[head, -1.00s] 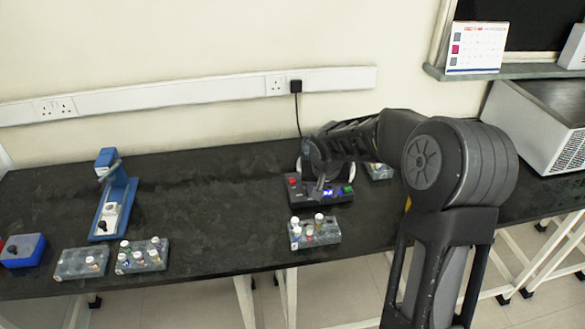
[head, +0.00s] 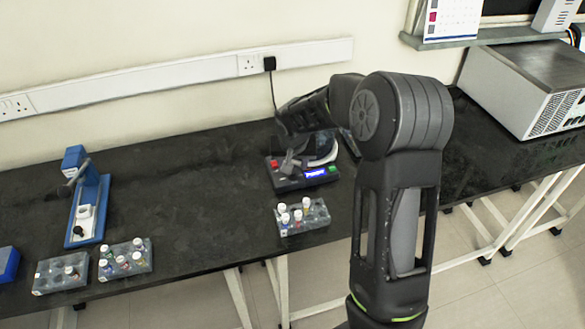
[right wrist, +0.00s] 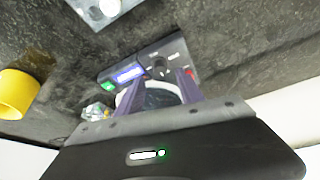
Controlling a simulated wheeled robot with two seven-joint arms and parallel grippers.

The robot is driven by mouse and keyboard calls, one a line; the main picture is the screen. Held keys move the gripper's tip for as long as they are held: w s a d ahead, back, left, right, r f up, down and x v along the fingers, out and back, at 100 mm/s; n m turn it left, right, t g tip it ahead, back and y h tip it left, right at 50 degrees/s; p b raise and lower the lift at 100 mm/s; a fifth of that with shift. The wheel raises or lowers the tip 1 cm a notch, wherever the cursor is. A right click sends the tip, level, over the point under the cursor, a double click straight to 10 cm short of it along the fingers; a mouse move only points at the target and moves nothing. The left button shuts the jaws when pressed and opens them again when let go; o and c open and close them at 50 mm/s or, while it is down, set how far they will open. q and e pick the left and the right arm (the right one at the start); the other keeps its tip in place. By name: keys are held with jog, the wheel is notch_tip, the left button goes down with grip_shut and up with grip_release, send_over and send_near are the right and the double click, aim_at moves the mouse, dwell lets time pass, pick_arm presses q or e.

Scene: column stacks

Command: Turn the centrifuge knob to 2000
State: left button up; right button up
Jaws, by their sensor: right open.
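The centrifuge (head: 322,181) is a dark unit on the black bench. Its front panel has a red button (head: 275,163), a lit blue display (head: 315,173) and a green button (head: 333,167). The display digits are too small to read. In the right wrist view, the dark round knob (right wrist: 158,66) is on the panel beside the display (right wrist: 128,73). My right gripper (head: 291,164) is over the panel between the red button and the display; the head view hides the knob. Its open fingers (right wrist: 156,80) point at the panel, either side of the knob. I cannot tell whether they touch it.
A tube rack (head: 303,217) stands in front of the centrifuge. Two more racks (head: 126,262) (head: 60,275) and a blue device (head: 88,210) stand at the left. A large grey-white box (head: 525,90) is at the right. A yellow cup (right wrist: 15,95) shows in the wrist view.

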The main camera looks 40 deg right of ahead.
aim_at(293, 171)
jog(key=x, duration=0.5)
jog(key=shift+p, duration=0.35)
grip_shut()
